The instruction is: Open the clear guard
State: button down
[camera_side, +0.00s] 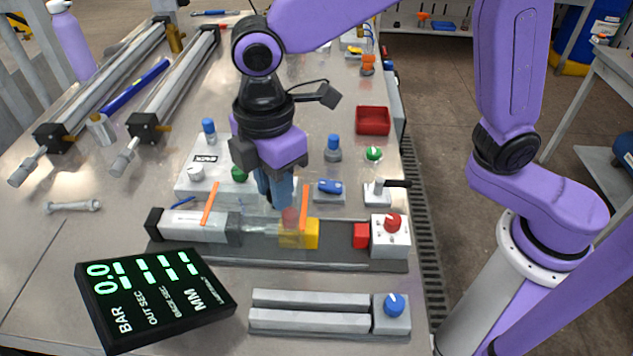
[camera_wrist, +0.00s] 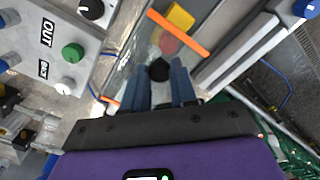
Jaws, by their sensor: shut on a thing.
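The clear guard (camera_side: 257,224) is a see-through cover with orange edge strips, standing over the front cylinder's rod area. In the wrist view one orange strip of the guard (camera_wrist: 180,33) crosses above the fingertips. My gripper (camera_side: 280,205) points down at the guard; its blue fingers (camera_wrist: 159,72) are shut on a small black knob (camera_wrist: 159,69). The knob is hidden behind the fingers in the side view. A yellow block (camera_side: 312,233) and a reddish piece (camera_side: 291,216) show at or behind the guard. How far the guard is lifted is hard to tell.
A red block (camera_side: 361,235) and a white box with a red knob (camera_side: 391,237) stand right of the guard. A button panel (camera_side: 205,182) stands behind, a display (camera_side: 150,295) in front left. A grey double-bar fixture (camera_side: 310,310) lies in front.

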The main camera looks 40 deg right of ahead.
aim_at(232, 204)
jog(key=w+a, duration=0.5)
jog(key=shift+r, duration=0.1)
dwell(0.3)
jog(key=c, duration=0.9)
grip_release()
jog(key=shift+d, duration=0.1)
jog(key=shift+s, duration=0.1)
notch_tip(232, 204, up, 17)
jog(key=shift+r, duration=0.2)
jog(key=shift+d+f, duration=0.1)
jog(key=s+d+f+m, duration=0.1)
jog(key=s+d+f, duration=0.5)
jog(key=d, duration=0.4)
jog(key=s+d+f+m, duration=0.2)
jog(key=s+d+f, duration=0.5)
jog(key=d, duration=0.3)
jog(key=s+d+f+m, duration=0.2)
jog(key=s+d+f, duration=0.4)
jog(key=d, duration=0.5)
jog(key=shift+s+f, duration=0.2)
jog(key=shift+s, duration=0.3)
